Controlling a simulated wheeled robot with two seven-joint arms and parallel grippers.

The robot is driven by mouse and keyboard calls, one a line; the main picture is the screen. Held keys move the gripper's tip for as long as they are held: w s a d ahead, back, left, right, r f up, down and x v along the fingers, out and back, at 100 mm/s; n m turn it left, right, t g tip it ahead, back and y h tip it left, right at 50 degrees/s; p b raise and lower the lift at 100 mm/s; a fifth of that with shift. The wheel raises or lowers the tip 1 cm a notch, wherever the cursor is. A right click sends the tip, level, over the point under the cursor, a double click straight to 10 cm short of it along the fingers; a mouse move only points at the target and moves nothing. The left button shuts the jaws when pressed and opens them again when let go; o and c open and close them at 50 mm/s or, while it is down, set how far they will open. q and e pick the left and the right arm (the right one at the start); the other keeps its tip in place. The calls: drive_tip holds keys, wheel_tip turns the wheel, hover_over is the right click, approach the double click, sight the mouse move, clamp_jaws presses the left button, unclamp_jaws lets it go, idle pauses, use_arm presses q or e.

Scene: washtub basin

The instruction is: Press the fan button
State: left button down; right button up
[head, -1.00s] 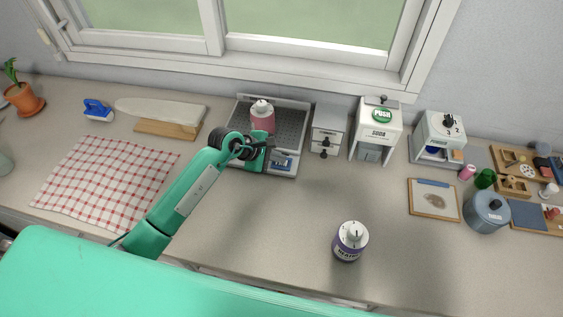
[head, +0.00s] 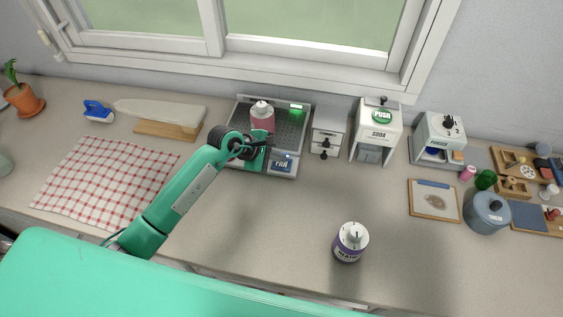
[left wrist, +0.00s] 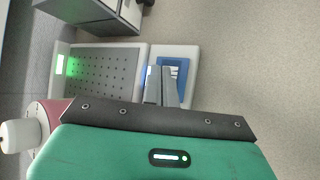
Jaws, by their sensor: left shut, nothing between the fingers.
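The blue fan button (head: 282,164) is on the front right corner of the perforated grey tray unit (head: 297,125). A green light (head: 296,107) glows at the back of that unit, and it also shows in the left wrist view (left wrist: 66,65). My left gripper (head: 271,143) is shut and empty, just behind and left of the button in the head view. In the left wrist view its shut fingers (left wrist: 162,87) overlap part of the blue button (left wrist: 181,68). I cannot tell whether they touch it. My right gripper is not in view.
A pink bottle (head: 262,118) with a white cap stands on the tray, close beside my left gripper. A small drawer box (head: 328,134) and a soda dispenser (head: 377,132) stand to the right.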

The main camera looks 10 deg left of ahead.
sight(278, 165)
use_arm(q)
drive_tip(key=shift+r, duration=0.2)
wheel_tip(278, 165, up, 6)
drive_tip(key=p, duration=0.3)
drive_tip(key=shift+f, duration=0.15)
idle(0.6)
